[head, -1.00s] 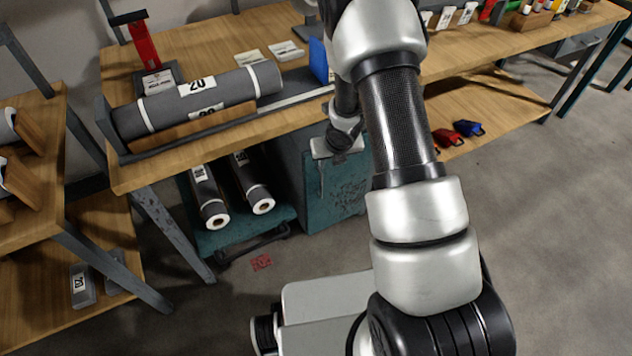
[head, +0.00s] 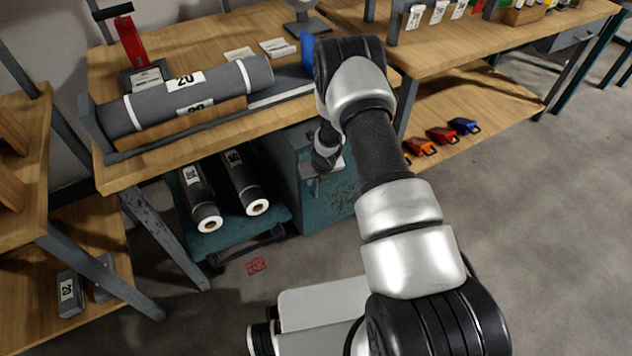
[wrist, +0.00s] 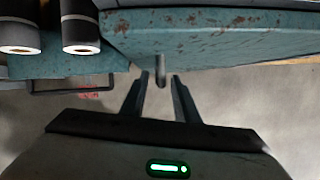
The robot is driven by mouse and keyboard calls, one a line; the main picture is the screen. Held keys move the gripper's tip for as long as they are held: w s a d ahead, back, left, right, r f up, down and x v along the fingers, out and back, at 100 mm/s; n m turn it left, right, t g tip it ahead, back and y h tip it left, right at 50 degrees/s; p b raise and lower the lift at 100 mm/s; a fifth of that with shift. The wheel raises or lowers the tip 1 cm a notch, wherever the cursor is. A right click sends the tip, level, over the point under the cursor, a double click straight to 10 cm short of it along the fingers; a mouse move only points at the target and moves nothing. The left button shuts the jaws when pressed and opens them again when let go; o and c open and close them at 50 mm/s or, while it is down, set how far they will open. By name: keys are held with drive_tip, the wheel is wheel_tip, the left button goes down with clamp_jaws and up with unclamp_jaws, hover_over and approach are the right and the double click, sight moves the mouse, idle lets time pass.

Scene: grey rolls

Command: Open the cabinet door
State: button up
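The worn teal cabinet (head: 336,207) stands under the workbench, partly hidden behind my arm. Its teal door face (wrist: 215,38) fills the top of the wrist view and looks shut. A small dark handle (wrist: 160,70) sticks out near the face's lower edge in that view. My gripper (wrist: 159,76) is open, with one finger on each side of the handle and a visible gap to each. In the head view my gripper (head: 316,188) is small and dark against the cabinet front. I cannot tell there whether it touches the handle.
Two grey rolls (head: 243,182) lie on a teal low shelf left of the cabinet. A large grey roll (head: 190,95) rests on the workbench (head: 120,178). Colored bins (head: 442,135) sit on a lower shelf at right. The floor (head: 545,220) at right is clear.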

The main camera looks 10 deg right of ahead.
drive_tip(key=shift+w+f, duration=0.25)
drive_tip(key=shift+f, duration=0.35)
clamp_jaws()
drive_tip(key=shift+s, duration=0.1)
